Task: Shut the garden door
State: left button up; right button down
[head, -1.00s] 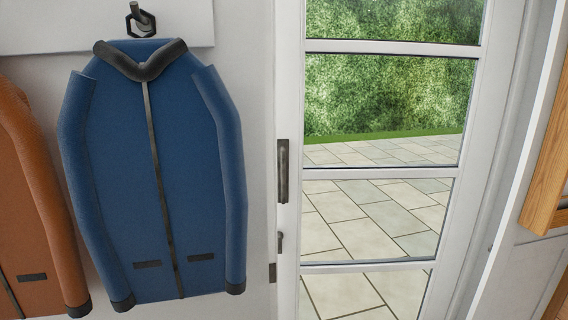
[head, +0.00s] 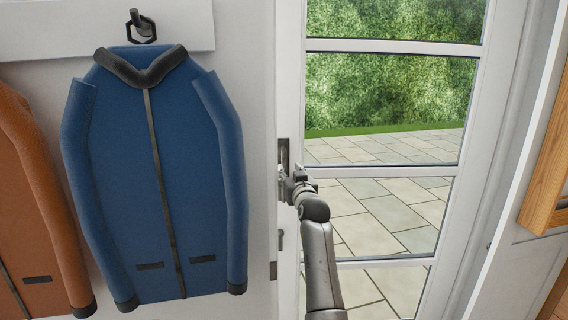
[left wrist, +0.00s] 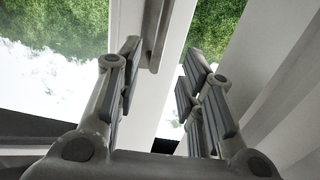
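The garden door (head: 390,171) is white with several glass panes, and a hedge and paving show through it. Its dark upright pull handle (head: 284,152) is on the left stile. My left gripper (head: 290,182) is at the lower part of this handle and hides some of it. In the left wrist view, my left gripper (left wrist: 160,78) is open, its fingers apart. The handle (left wrist: 158,35) stands on the white stile beyond the fingertips, nearer the left finger. Greenery shows on both sides of that stile. I cannot tell how far ajar the door is. My right gripper is not in view.
A blue jacket (head: 165,180) hangs from a dark hook (head: 141,27) left of the door, with an orange-brown jacket (head: 35,200) beside it. A wooden-framed piece (head: 548,165) stands at the right edge. A small dark lock part (head: 280,240) is below the handle.

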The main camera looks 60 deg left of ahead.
aim_at(285, 164)
pick_arm(q)
jog(key=p+x, duration=0.1)
jog(key=x, duration=0.8)
jog(key=shift+a, duration=0.1)
jog(key=shift+w, duration=0.1)
grip_shut()
jog(key=shift+f, duration=0.1)
